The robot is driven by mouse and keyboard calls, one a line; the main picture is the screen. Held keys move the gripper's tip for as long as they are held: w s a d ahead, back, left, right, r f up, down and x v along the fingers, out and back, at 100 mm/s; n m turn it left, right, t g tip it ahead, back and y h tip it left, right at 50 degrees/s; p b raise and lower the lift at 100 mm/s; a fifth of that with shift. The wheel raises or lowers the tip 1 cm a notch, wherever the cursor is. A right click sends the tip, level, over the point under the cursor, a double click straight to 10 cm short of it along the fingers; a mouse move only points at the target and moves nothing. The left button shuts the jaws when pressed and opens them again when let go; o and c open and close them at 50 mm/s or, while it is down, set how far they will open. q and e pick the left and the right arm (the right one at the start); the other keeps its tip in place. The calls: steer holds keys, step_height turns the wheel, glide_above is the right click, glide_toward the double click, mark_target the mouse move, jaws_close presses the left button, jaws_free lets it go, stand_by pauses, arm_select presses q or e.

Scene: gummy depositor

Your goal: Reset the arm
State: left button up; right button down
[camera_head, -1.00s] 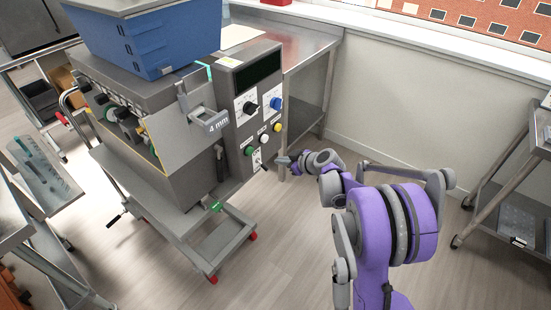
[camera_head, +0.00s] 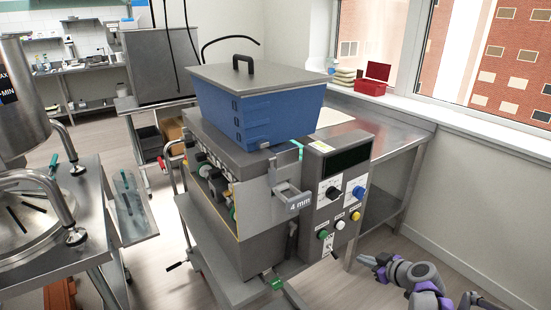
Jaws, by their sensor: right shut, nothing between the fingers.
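My right gripper (camera_head: 368,263) is at the lower right of the head view, shut and empty. It is in front of and below the depositor's control panel (camera_head: 332,205), apart from the buttons in the picture. Its purple and grey arm leaves the view at the bottom right. The gummy depositor (camera_head: 258,190) stands on a wheeled cart, with a lidded blue hopper (camera_head: 270,120) on top. The panel carries a black knob, a blue knob and green, white and yellow buttons. My left gripper is not in view.
A steel table (camera_head: 410,140) stands behind the depositor by the wall, with a red box (camera_head: 371,86) on the sill. A steel kettle machine (camera_head: 30,180) stands at the left. Floor is open at the lower right (camera_head: 415,250).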

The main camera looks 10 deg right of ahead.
steer(key=s+a+r+m+g+p, duration=0.2)
steer(key=s+a+r, duration=0.2)
steer(key=s+a, duration=0.55)
steer(key=s+a+r+m+g+p, duration=0.1)
steer(key=s+a+r+g+p, duration=0.2)
steer(key=s+a, duration=0.6)
steer(key=s+a+m+h+p, duration=0.2)
steer(key=s, duration=0.6)
steer(key=shift+s+a+g+h, duration=0.25)
steer(key=shift+s+g+h, duration=0.05)
steer(key=shift+s+g, duration=0.1)
